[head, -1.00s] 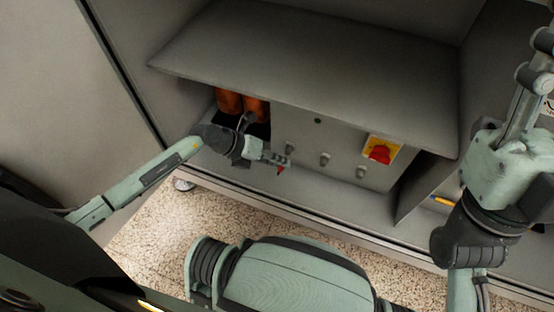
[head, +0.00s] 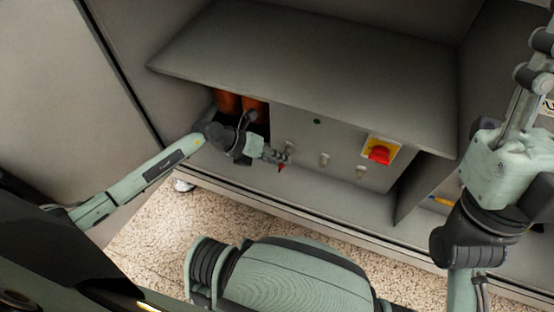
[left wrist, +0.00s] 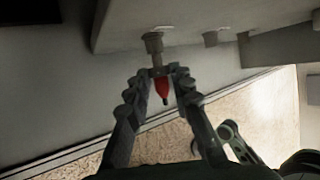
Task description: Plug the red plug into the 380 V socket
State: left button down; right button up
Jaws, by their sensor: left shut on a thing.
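My left gripper (head: 284,159) is at the left end of the grey panel under the shelf, in front of the leftmost socket (head: 290,146). It is shut on the red plug (head: 282,168), which also shows between the fingers in the left wrist view (left wrist: 162,87). There the plug lines up with a grey socket fitting (left wrist: 153,42) just beyond the fingertips. I cannot tell whether the plug touches it or is in it. Two more sockets, a middle one (head: 325,159) and a right one (head: 361,172), are on the panel. No voltage labels are legible.
A red rotary switch on a yellow plate (head: 379,152) is at the panel's right. The grey shelf (head: 310,60) overhangs the panel. Orange cylinders (head: 228,102) stand in a dark opening at the left. My right arm is at the right edge, its gripper end cut off by the frame.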

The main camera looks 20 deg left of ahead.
pick_arm(q)
jog(key=shift+w, duration=0.55)
jog(key=shift+w, duration=0.25)
jog(key=c, duration=1.3)
grip_release()
jog(key=shift+o, duration=0.2)
jog(key=v, duration=0.7)
jog(key=shift+s+r, duration=0.15)
jog(key=shift+r, duration=0.05)
jog(key=shift+a, duration=0.1)
